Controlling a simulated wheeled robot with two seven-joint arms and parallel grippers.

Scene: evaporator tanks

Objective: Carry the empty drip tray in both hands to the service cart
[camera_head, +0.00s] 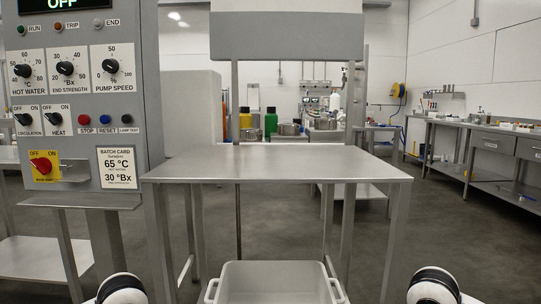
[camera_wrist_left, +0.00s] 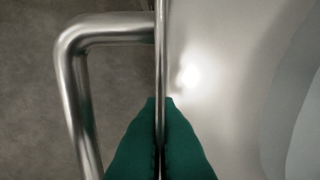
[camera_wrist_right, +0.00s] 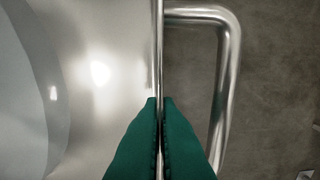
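The drip tray (camera_head: 272,268) is a grey, open, box-shaped tray with a loop handle at each side, at the bottom centre of the head view. Its lower part is cut off, and the part of its inside that shows looks bare. In the left wrist view my left gripper (camera_wrist_left: 160,102) has its green fingers closed on the tray's thin rim, beside a bent steel handle. In the right wrist view my right gripper (camera_wrist_right: 159,102) is closed on the opposite rim, beside the other handle. Which steel stand is the service cart I cannot tell.
A bare steel table (camera_head: 275,165) stands just ahead, beyond the tray. A control panel (camera_head: 75,100) is close on the left. Bottles and pots (camera_head: 270,122) stand on a surface farther back. A long bench (camera_head: 485,140) runs along the right, with open floor (camera_head: 450,225) before it.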

